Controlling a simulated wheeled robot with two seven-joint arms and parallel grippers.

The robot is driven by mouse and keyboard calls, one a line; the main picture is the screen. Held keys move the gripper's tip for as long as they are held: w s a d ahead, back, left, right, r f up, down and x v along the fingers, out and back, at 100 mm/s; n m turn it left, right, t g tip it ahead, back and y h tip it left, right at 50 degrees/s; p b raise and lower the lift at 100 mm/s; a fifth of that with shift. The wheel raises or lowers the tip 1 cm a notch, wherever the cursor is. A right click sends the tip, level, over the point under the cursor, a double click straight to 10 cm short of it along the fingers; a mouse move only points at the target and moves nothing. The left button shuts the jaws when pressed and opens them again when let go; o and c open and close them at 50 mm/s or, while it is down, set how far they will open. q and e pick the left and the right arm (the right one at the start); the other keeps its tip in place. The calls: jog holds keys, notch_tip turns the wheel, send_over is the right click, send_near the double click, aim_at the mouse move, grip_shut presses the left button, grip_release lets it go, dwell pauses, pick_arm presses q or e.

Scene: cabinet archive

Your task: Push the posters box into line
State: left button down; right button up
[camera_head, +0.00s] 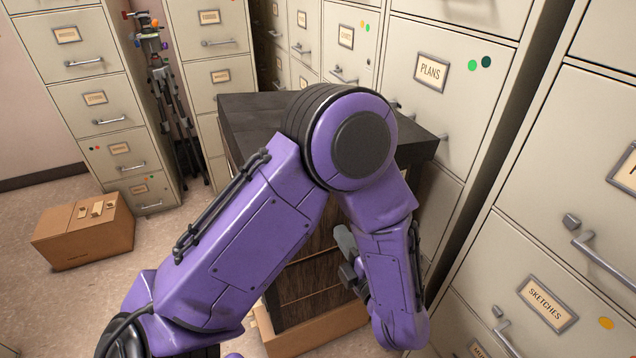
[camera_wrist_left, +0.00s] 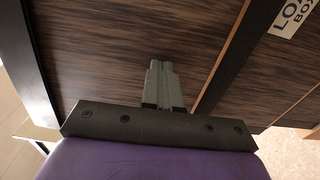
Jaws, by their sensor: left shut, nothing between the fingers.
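No box with a readable "posters" label shows. A dark wood-grain cabinet or box stack (camera_head: 250,108) with a black top stands in the middle of the head view, largely hidden behind my left arm. Its wood-grain face (camera_wrist_left: 110,55) fills much of the left wrist view, with dark strips between panels. My left gripper (camera_head: 345,240) is shut and empty, its fingers pointing at this face. In the left wrist view the fingertips (camera_wrist_left: 161,66) are close to the wood; I cannot tell whether they touch. My right gripper is not in view.
A white label (camera_wrist_left: 291,14) reading "LO" and "BOX" is partly cut off. A cardboard box (camera_head: 85,240) sits on the floor at left; another cardboard edge (camera_head: 318,331) shows below the wood. Filing cabinets (camera_head: 570,160) close in on the right. A tripod (camera_head: 170,95) stands behind.

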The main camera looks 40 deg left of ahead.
pick_arm(q)
jog(key=shift+x, duration=1.85)
jog(key=p+v, duration=0.1)
jog(key=v, duration=0.6)
